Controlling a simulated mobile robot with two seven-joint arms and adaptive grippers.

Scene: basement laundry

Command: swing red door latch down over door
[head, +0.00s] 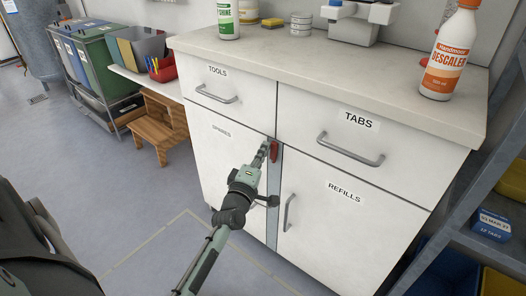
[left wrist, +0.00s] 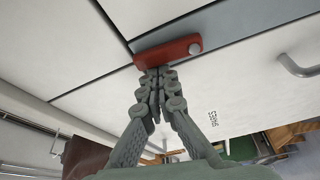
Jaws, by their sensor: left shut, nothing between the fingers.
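The red latch (head: 274,151) is a small bar near the top of the grey strip between the two lower cabinet doors, just below the drawers. In the left wrist view the latch (left wrist: 165,53) shows whole, with a round silver pivot at its right end. It lies along the strip's edge. My left gripper (head: 263,152) is shut and empty, its fingertips right at the latch; in the left wrist view the fingertips (left wrist: 157,74) meet its lower edge, touching or nearly so. The left lower door (head: 225,160) is closed behind my gripper. My right gripper is out of view.
The right lower door (head: 330,225), labelled REFILLS, is closed, with a bar handle (head: 289,212). Drawer handles (head: 350,150) stick out above. A descaler bottle (head: 449,60) stands on the counter. A wooden step stool (head: 157,125) stands left; the floor before the cabinet is clear.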

